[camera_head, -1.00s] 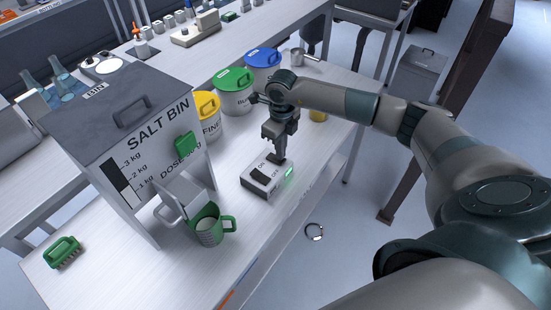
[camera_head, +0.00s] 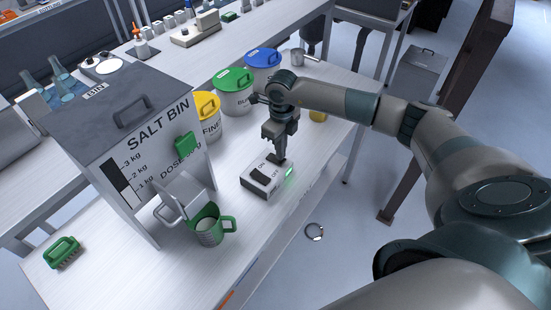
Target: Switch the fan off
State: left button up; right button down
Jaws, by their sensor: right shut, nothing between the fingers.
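A grey switch box (camera_head: 266,183) with ON and OFF labels, a dark rocker and a lit green lamp (camera_head: 289,172) sits near the front edge of the white bench. No fan can be made out. My right gripper (camera_head: 281,160) points down at the far side of the box, beside the labels. It is shut and empty. Its tips are at or just above the box top; I cannot tell whether they touch. My left gripper is not in view.
The salt bin (camera_head: 160,135) stands left of the box, with a green-handled mug (camera_head: 209,232) below its spout. Yellow (camera_head: 206,106), green (camera_head: 233,78) and blue (camera_head: 262,58) lidded tubs stand behind. A green brush (camera_head: 63,252) lies at front left.

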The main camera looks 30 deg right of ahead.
jog(key=shift+f+b, duration=0.7)
jog(key=shift+f, duration=0.15)
dwell(1.1)
jog(key=shift+r, duration=0.1)
jog(key=shift+r+p, duration=1.75)
jog(key=shift+r, duration=1.7)
